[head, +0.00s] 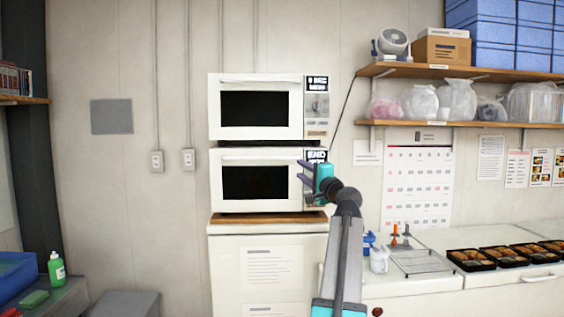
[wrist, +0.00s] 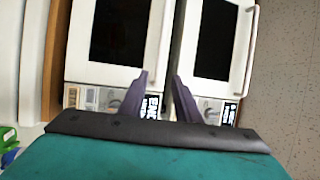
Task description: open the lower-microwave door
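The lower microwave (head: 216,180) is white with a dark window, and its door looks closed. Its door handle (head: 252,157) is a pale bar along the door's top edge. A display reading "END" (head: 316,156) sits at the top of its right panel. My gripper (head: 302,171) is in front of the right panel, at the right end of the door. In the wrist view the lower microwave (wrist: 78,40) appears turned sideways on the left. There my gripper (wrist: 161,75) is open and empty, its two dark fingers apart. I cannot tell whether a finger touches anything.
A similar upper microwave (head: 214,108), also closed, stands directly above. Both are over a wooden board (head: 268,218) on a white cabinet (head: 222,270). To the right are a counter with food trays (head: 471,260), a wire rack (head: 420,262) and shelves (head: 470,125).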

